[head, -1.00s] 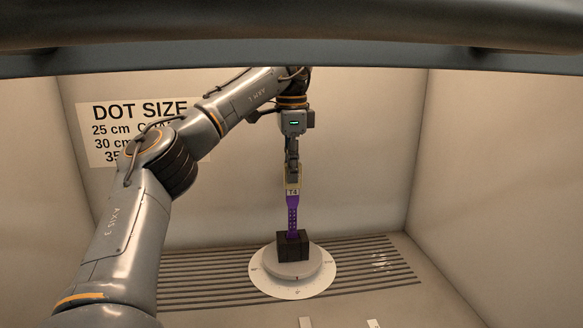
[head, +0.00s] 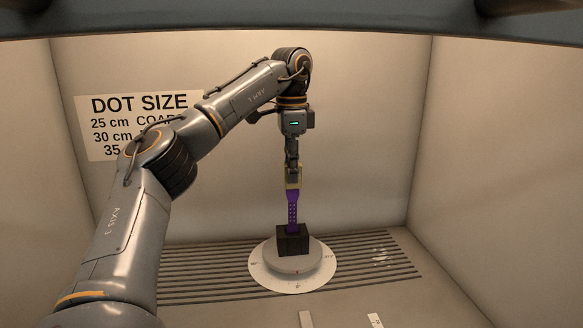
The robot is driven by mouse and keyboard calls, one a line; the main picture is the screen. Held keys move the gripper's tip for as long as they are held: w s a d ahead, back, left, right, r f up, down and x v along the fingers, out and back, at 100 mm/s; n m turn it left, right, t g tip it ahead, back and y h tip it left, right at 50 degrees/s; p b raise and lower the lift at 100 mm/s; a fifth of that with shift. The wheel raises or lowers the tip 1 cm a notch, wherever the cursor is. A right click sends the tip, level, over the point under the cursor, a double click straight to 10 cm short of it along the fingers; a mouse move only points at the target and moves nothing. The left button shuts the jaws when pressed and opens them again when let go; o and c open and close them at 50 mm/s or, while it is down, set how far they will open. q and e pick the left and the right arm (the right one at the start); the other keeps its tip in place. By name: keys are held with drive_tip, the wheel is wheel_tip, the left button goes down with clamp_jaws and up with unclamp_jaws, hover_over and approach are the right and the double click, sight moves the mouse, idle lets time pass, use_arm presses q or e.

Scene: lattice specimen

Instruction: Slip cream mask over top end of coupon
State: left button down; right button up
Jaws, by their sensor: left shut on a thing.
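The purple coupon (head: 292,211), a strip with holes, stands upright in a dark block (head: 293,240) on a round pale turntable. My left gripper (head: 292,167) points straight down above the coupon and is shut on the small cream mask (head: 294,182). The mask is in line with the coupon, and its lower edge meets the top of the visible purple part. The coupon's top end is hidden behind or inside the mask; how deep it sits cannot be told. My right gripper is not in view.
The turntable (head: 321,258) has a pale marked dial around it, on a slotted floor (head: 205,278). Pale walls close the booth at the back and sides. A sign (head: 135,104) hangs at the back left. Two small pale strips (head: 375,320) lie at the front.

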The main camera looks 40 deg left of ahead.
use_arm(q)
drive_tip(key=shift+f, duration=0.5)
drive_tip(key=shift+f+b, duration=0.65)
drive_tip(key=shift+r, duration=0.1)
drive_tip(key=c, duration=0.6)
unclamp_jaws()
drive_tip(key=shift+c, duration=0.2)
drive_tip(key=shift+r, duration=0.1)
